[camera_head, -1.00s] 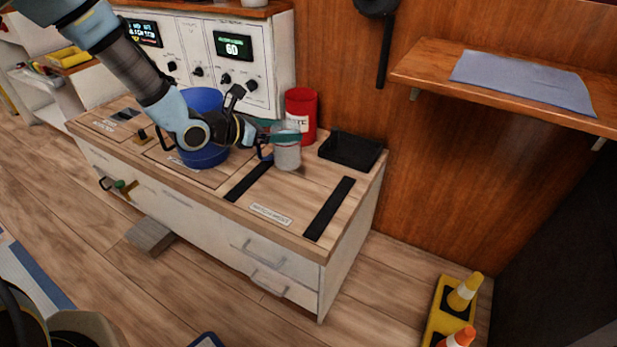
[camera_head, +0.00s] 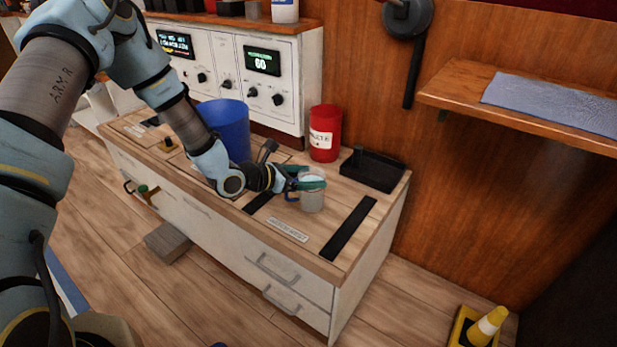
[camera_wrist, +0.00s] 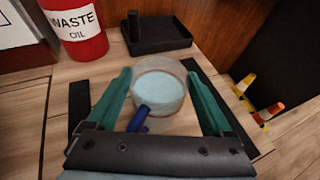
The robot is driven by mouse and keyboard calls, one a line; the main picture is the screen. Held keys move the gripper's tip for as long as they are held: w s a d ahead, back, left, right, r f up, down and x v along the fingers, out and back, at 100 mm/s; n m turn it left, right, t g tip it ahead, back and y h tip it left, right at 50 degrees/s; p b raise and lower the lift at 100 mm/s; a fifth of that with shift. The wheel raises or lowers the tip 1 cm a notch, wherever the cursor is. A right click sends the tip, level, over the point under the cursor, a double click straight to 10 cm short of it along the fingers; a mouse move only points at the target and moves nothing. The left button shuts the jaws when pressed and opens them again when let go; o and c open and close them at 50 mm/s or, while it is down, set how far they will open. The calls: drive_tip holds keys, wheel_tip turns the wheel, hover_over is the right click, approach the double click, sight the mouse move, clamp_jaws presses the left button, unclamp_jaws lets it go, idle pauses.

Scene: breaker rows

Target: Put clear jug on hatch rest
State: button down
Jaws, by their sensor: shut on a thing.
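The clear jug (camera_head: 313,201) has a blue handle and pale blue contents, and it is upright. My gripper (camera_head: 311,184) is shut on it, with one green finger on each side. In the wrist view the jug (camera_wrist: 160,85) sits between the fingers of my gripper (camera_wrist: 162,92), its handle toward me. The jug is over the counter between two black strips (camera_head: 348,229). I cannot tell whether its base touches the wood. A small label plate (camera_head: 288,230) lies in front, too small to read surely; I cannot tell whether it names the hatch rest.
A red waste oil can (camera_head: 325,134) and a black tray (camera_head: 373,170) stand behind the jug. A blue bucket (camera_head: 228,127) is to the left. A wall shelf (camera_head: 455,92) with a grey-blue mat is at right.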

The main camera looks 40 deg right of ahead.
drive_tip(key=shift+f, duration=0.1)
drive_tip(key=shift+f, duration=0.15)
unclamp_jaws()
